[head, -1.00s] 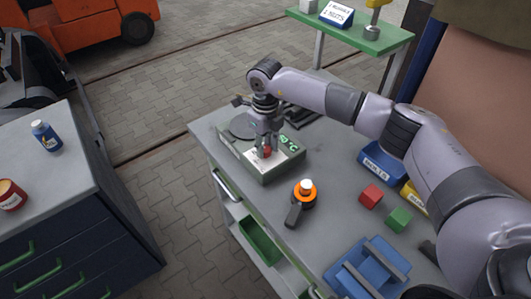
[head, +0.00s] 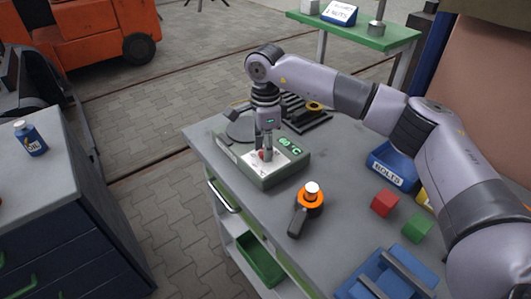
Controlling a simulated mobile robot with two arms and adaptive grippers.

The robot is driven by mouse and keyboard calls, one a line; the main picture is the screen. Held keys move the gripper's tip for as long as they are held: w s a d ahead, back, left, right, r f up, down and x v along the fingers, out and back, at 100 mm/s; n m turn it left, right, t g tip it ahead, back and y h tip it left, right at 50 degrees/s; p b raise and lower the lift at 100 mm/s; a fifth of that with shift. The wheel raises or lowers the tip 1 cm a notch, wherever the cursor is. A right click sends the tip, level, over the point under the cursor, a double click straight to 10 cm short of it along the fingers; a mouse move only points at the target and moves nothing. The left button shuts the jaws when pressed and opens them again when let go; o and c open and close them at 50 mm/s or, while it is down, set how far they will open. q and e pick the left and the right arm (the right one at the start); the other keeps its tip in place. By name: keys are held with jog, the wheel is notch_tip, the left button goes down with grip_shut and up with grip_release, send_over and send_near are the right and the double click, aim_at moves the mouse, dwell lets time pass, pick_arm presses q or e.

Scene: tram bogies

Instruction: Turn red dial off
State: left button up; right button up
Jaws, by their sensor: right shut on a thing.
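The red dial (head: 262,155) sits on the light top panel of a grey-green device (head: 272,176) on the workbench. The device has a display (head: 290,145) reading "60 °C" in green. My right gripper (head: 264,156) points straight down with its fingers shut around the dial. The fingers hide most of the dial, so its pointer position cannot be seen. My left gripper is out of view.
A red cube (head: 384,203), a green cube (head: 417,227), a blue bolts bin (head: 392,168) and a blue fixture (head: 385,276) are at right. Bare bench (head: 340,165) lies between.

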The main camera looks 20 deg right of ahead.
jog(key=n+b, duration=0.1)
jog(key=n, duration=0.2)
jog(key=shift+n+b, duration=0.3)
jog(key=shift+n, duration=0.1)
jog(key=shift+r+n+b, duration=0.1)
jog(key=shift+n+b, duration=0.45)
jog(key=shift+n, duration=1.25)
jog(key=shift+w, duration=0.1)
jog(key=o, duration=1.2)
jog(key=shift+c, duration=0.2)
jog(key=shift+r, duration=0.2)
notch_tip(320, 180, up, 12)
jog(key=shift+f, duration=0.25)
